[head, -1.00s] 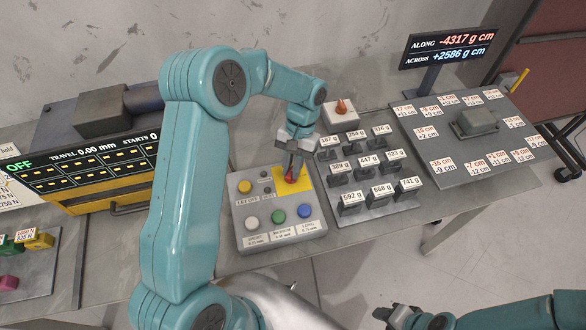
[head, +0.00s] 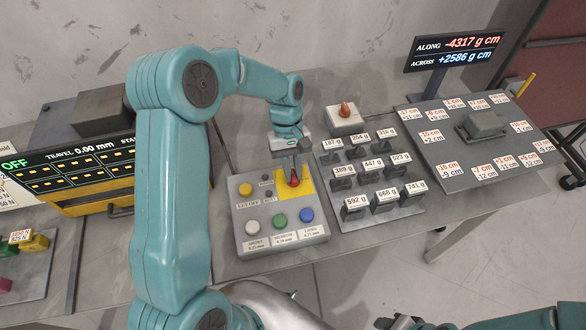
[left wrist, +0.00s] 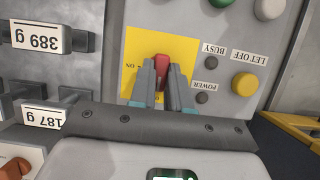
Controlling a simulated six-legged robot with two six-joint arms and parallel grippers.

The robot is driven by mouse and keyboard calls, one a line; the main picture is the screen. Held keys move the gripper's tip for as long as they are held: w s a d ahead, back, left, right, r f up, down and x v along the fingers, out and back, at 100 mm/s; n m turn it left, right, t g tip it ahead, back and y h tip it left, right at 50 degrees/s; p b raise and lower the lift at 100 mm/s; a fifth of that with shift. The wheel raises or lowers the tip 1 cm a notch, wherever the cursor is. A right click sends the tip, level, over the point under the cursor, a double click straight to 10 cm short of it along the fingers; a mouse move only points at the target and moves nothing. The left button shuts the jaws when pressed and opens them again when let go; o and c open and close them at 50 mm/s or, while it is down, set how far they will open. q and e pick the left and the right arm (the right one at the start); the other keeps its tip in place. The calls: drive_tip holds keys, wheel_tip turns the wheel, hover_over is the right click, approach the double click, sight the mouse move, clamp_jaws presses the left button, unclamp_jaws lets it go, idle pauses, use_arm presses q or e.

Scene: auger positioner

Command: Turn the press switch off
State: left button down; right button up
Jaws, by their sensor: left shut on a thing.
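The press switch (head: 294,179) is a small red lever on a yellow plate (head: 306,186) at the upper right of the grey control box (head: 252,236). My left gripper (head: 292,171) reaches down over it from behind. In the left wrist view the two grey fingers of the gripper (left wrist: 162,84) are shut on the red lever (left wrist: 161,67), one on each side. The lever's lower part is partly hidden by the fingers. The green readout (head: 14,162) on the display at the far left shows OFF. My right gripper (head: 388,323) is cut off at the bottom edge.
Yellow, white, green and blue buttons sit on the same box. A white box with an orange lever (head: 345,110) stands behind it. A tray of labelled weights (head: 377,215) is close on the right. A balance plate (head: 475,170) lies further right.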

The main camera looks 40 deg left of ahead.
use_arm(q)
drive_tip(key=shift+r, duration=0.1)
idle(0.4)
drive_tip(key=c, duration=1.1)
unclamp_jaws()
drive_tip(key=shift+s, duration=0.1)
drive_tip(key=shift+w+a+r, duration=0.1)
drive_tip(key=shift+w+r, duration=0.1)
drive_tip(key=shift+r, duration=0.05)
drive_tip(key=v, duration=1.5)
drive_tip(key=shift+s+a+r, duration=0.1)
drive_tip(key=shift+r, duration=0.3)
